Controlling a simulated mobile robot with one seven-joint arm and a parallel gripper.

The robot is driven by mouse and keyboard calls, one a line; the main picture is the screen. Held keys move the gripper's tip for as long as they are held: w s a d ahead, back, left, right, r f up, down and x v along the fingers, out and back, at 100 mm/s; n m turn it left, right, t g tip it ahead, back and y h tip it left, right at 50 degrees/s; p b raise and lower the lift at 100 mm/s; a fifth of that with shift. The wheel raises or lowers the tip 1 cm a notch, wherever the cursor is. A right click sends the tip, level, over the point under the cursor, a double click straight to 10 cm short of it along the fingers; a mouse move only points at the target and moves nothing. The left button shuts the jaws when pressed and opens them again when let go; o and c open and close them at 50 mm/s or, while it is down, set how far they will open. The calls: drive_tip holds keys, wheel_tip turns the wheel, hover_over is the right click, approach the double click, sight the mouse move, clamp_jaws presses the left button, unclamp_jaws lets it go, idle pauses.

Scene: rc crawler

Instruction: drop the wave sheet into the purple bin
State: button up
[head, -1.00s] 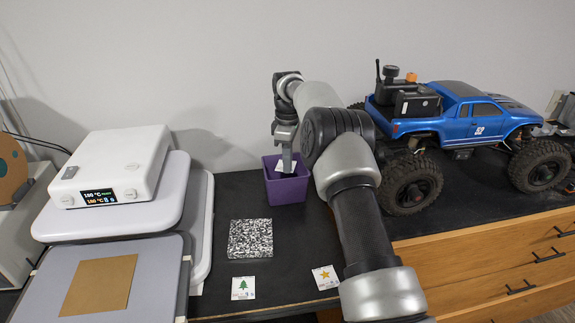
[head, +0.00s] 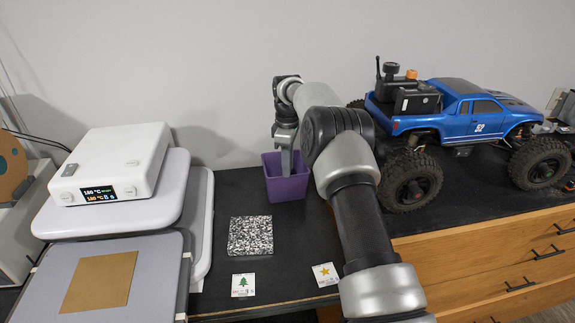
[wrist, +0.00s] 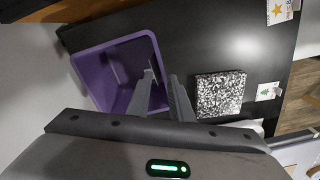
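The purple bin (head: 287,189) stands on the black counter near the wall; its open inside shows in the wrist view (wrist: 90,68). My gripper (head: 287,172) points down at the bin, its fingertips at or just inside the rim. In the wrist view the two fingers of my gripper (wrist: 161,76) are apart, with no sheet seen between them. I cannot make out the wave sheet in either current view; the bin's floor is dark and partly hidden by the left finger.
A speckled black-and-white block (head: 250,236) lies in front of the bin. A tree card (head: 243,285) and a star card (head: 325,275) lie near the front edge. A blue crawler truck (head: 455,125) stands right; a white heat press (head: 117,165) stands left.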

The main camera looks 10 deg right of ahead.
wheel_tip(320, 180, up, 16)
drive_tip(key=s+r+m, duration=0.1)
drive_tip(key=s+m, duration=0.1)
drive_tip(key=s, duration=0.1)
drive_tip(key=s+a+r+m+t, duration=0.1)
drive_tip(key=s+r+m+t, duration=0.2)
drive_tip(key=s+r, duration=0.8)
drive_tip(key=s+m+t, duration=0.1)
drive_tip(key=s+m, duration=0.4)
drive_tip(key=s, duration=1.3)
drive_tip(key=s+f+m, duration=0.1)
drive_tip(key=s+f, duration=0.2)
drive_tip(key=s, duration=0.2)
drive_tip(key=s+d+f+m+t, duration=0.1)
drive_tip(key=s+f+m, duration=0.1)
drive_tip(key=s+f, duration=0.2)
drive_tip(key=shift+s+m+t, duration=0.3)
drive_tip(key=shift+s, duration=0.95)
drive_tip(key=shift+d, duration=0.1)
